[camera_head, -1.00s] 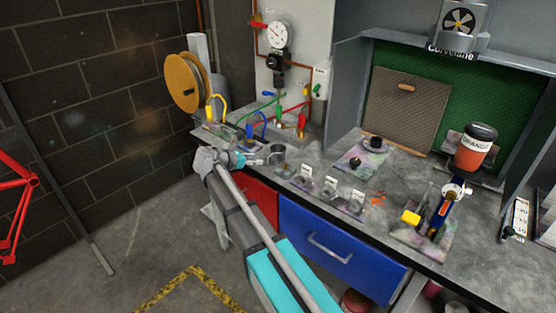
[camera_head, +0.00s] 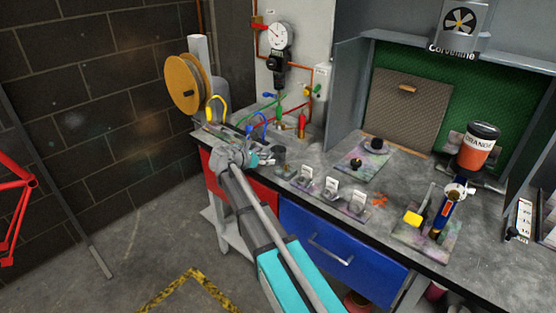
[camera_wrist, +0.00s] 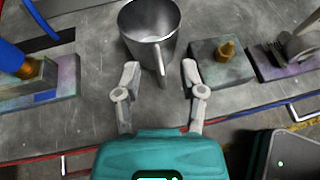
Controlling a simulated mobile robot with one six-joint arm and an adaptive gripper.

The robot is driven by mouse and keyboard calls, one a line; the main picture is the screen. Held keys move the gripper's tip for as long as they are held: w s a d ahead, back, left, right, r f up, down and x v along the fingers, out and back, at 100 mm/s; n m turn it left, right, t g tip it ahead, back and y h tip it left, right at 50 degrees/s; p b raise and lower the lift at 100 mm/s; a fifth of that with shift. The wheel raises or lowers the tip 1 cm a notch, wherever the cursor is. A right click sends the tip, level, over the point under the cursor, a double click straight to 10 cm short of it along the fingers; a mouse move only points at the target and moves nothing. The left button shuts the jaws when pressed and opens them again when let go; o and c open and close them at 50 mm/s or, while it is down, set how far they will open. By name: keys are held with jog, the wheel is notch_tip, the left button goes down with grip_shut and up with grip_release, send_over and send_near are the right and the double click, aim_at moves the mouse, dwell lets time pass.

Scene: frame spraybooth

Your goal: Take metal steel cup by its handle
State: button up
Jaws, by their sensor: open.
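The metal steel cup (camera_wrist: 150,28) stands upright on the bench at the top middle of the wrist view. Its handle (camera_wrist: 160,62) points toward my gripper and lies between the two fingertips. My gripper (camera_wrist: 161,75) is open, with one finger on each side of the handle and a gap to each. In the head view the cup (camera_head: 279,154) is small, near the bench's left front edge, and my gripper (camera_head: 262,158) is just left of it.
A block with a brass fitting (camera_wrist: 226,50) stands close right of the cup in the wrist view. A blue-handled fitting on a plate (camera_wrist: 42,82) is at left. The bench's front edge runs below. Several small clamps (camera_head: 331,187) stand right of the cup.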

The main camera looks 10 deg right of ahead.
jog(key=shift+w+d+f, duration=0.2)
jog(key=shift+d, duration=0.2)
grip_shut()
dwell(0.4)
